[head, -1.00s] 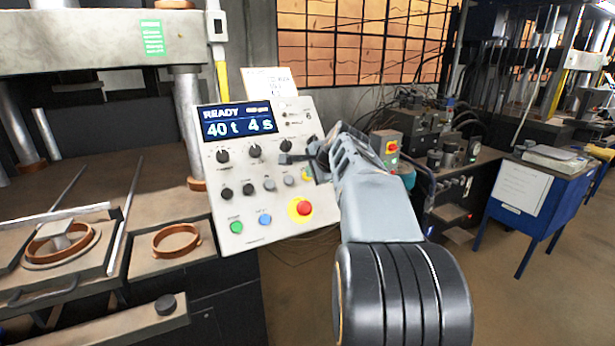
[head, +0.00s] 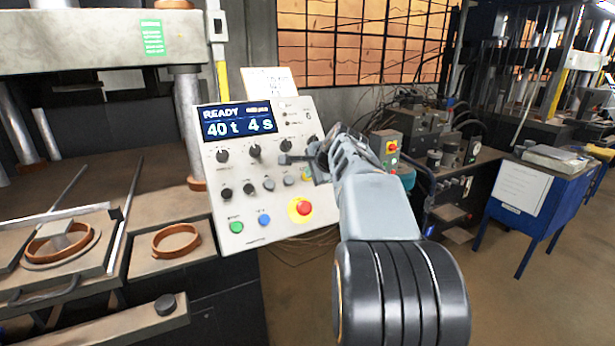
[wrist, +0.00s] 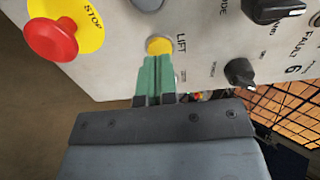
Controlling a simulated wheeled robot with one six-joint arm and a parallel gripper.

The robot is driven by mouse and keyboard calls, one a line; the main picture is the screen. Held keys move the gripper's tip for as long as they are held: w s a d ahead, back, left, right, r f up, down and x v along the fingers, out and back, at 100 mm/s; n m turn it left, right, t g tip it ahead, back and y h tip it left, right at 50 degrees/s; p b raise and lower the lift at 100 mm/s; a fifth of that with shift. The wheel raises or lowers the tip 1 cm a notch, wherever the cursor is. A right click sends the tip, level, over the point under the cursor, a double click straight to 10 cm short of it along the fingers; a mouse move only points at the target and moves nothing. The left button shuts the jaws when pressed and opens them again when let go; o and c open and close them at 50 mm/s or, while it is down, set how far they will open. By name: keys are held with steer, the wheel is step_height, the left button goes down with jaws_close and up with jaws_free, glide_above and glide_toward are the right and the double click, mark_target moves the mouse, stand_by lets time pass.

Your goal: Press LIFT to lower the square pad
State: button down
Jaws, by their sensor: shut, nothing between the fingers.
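The yellow LIFT button (wrist: 158,46) is on the sloped front of the light grey control panel (head: 262,215), with its label beside it in the wrist view. My gripper (wrist: 156,60) is shut and empty. Its green fingertips are right at the button's near edge and cover part of it. I cannot tell whether they touch it. The square pad (head: 66,229) stands raised inside a copper-coloured ring (head: 40,248) at the left.
A red STOP button on a yellow disc (head: 300,208) is close below. A grey button (head: 289,180) and dark knobs (head: 255,151) are nearby. The display (head: 237,121) reads READY, 40 t, 4 s. A second copper ring (head: 176,241) lies on the bench.

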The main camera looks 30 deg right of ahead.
steer(key=shift+x, duration=1.1)
stand_by(0.6)
steer(key=shift+s, duration=0.1)
steer(key=p+v, duration=0.1)
steer(key=v, duration=0.6)
steer(key=shift+s+r, duration=0.25)
steer(key=shift+r, duration=0.05)
steer(key=shift+a, duration=0.1)
stand_by(0.7)
steer(key=s+a+f+n+g, duration=0.3)
steer(key=s+f+n, duration=0.1)
steer(key=f+n, duration=0.4)
steer(key=s+a+f+n+g, duration=0.1)
steer(key=s+a+f+n, duration=0.3)
steer(key=a, duration=0.2)
steer(key=s+a+f+n+g+y, duration=0.1)
steer(key=s+a+f+n, duration=0.3)
steer(key=a, duration=0.3)
steer(key=s+a+f+n+g, duration=0.1)
steer(key=s+a+f+n, duration=0.2)
steer(key=a, duration=0.4)
step_height(320, 180, down, 2)
steer(key=shift+s+a+f+n, duration=0.1)
steer(key=shift+s+a+n, duration=0.1)
steer(key=shift+s+n, duration=0.25)
